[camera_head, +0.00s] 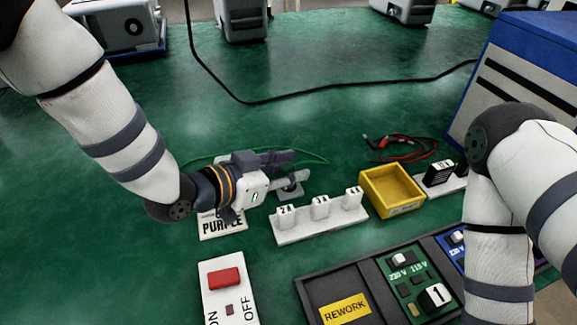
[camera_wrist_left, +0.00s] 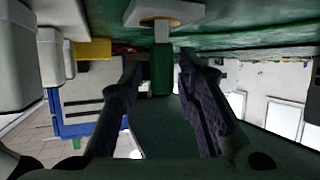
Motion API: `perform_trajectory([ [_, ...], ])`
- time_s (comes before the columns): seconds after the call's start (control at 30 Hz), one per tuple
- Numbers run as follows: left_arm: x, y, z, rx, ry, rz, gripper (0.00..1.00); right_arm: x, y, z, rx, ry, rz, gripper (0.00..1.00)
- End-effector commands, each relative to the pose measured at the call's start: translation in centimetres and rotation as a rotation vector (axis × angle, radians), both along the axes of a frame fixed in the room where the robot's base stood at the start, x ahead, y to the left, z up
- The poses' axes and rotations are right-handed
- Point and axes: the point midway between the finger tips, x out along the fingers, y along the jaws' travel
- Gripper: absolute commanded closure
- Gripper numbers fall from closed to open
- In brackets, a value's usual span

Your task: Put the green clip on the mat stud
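The green clip (camera_wrist_left: 162,70) shows in the left wrist view as a dark green upright piece between my left fingertips, with a narrow gap on each side. It lines up with a short pale post on a light square base (camera_wrist_left: 165,12), seemingly the stud; the clip appears to meet the post's end. In the head view a small grey base (camera_head: 289,192) shows below my left fingers, and the clip is hidden there. My left gripper (camera_head: 292,167) is open, its fingers pointing right, low over the green table. My right gripper is out of view; only its arm shows.
A white rack with numbered tabs (camera_head: 322,230) stands just in front of my left gripper. A PURPLE label plate (camera_head: 222,232) lies under the wrist. A yellow bin (camera_head: 391,190) and red-black leads (camera_head: 400,146) are to the right. A thin green cable (camera_head: 312,156) runs behind the gripper.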

Motion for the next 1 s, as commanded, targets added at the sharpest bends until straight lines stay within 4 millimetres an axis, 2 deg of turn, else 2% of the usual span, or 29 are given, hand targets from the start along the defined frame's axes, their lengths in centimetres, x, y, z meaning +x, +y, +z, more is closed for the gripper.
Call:
perform_trajectory([
  [0.3, 0.0, 0.0, 0.7, -0.001, -0.005, 0.000, 0.66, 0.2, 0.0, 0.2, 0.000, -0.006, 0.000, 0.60],
  [0.37, -0.5, 0.8, 1.1, 0.000, -0.005, 0.003, 0.66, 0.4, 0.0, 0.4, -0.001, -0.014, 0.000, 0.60],
  [0.6, -4.4, 5.3, 3.9, -0.001, -0.010, 0.004, 0.66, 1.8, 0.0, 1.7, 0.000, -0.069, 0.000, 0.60],
  [0.73, -6.1, 7.2, 4.7, -0.001, -0.007, 0.003, 0.66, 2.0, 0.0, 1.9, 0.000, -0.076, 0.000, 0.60],
  [1.0, -7.3, 8.4, 5.0, -0.001, -0.001, 0.000, 0.66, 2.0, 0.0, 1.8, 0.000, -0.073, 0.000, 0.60],
])
